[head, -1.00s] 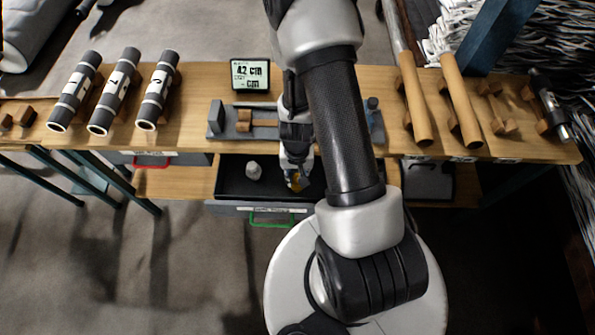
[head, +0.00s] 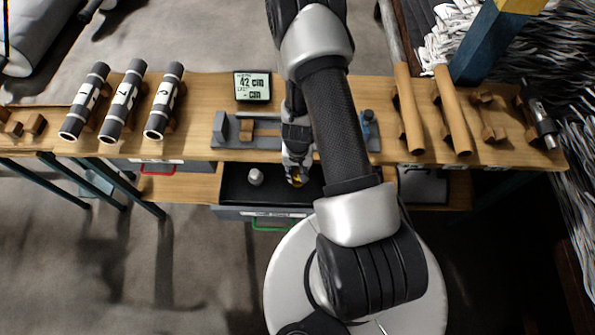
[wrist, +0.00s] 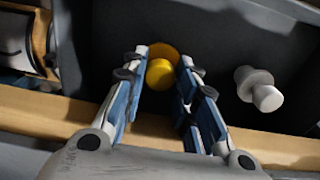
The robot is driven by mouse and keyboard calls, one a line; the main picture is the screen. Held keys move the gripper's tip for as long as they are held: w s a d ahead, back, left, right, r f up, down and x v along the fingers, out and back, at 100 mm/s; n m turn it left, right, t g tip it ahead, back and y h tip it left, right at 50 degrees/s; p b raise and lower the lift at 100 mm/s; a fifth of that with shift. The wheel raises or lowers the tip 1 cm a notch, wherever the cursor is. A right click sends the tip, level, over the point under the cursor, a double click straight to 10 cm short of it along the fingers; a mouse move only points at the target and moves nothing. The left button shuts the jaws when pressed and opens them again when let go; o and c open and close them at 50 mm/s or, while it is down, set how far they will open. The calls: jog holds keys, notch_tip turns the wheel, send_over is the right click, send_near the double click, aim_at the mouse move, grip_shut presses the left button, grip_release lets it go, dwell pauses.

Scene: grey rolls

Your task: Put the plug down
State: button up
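A yellow plug (wrist: 160,73) with a wider orange-yellow disc at its far end is between my fingertips in the wrist view. My gripper (wrist: 165,62) reaches down into the open dark drawer, and both fingertips appear to meet the sides of the disc, so it looks shut on the plug. In the head view my gripper (head: 297,178) and a bit of the yellow plug show at the drawer's right half. Whether the plug touches the drawer floor cannot be told.
A light grey plug (wrist: 259,88) stands in the drawer to the right in the wrist view. In the head view, the drawer (head: 230,190) sits under a wooden bench (head: 195,120). A display (head: 253,87), grey-black rolls (head: 122,101) and brown rolls (head: 452,110) are on the bench.

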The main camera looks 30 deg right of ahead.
jog(key=o, duration=0.3)
jog(key=shift+o, duration=0.2)
jog(key=shift+r, duration=0.1)
jog(key=w+a+r+n+t+p, duration=0.15)
jog(key=r+p, duration=0.25)
jog(key=r, duration=1)
jog(key=w+a+r+n+p, duration=0.1)
jog(key=a+r+p, duration=0.25)
jog(key=r, duration=0.95)
jog(key=w+a+r+n+t+p, duration=0.15)
jog(key=r+p, duration=0.35)
jog(key=r, duration=0.9)
jog(key=s+a+r+n+t, duration=0.1)
jog(key=s+a+r, duration=0.3)
jog(key=s+r, duration=1.1)
jog(key=s+n, duration=0.1)
jog(key=s, duration=0.1)
jog(key=shift+s+r+n+t, duration=0.3)
jog(key=shift+r+n, duration=0.05)
jog(key=shift+n, duration=0.05)
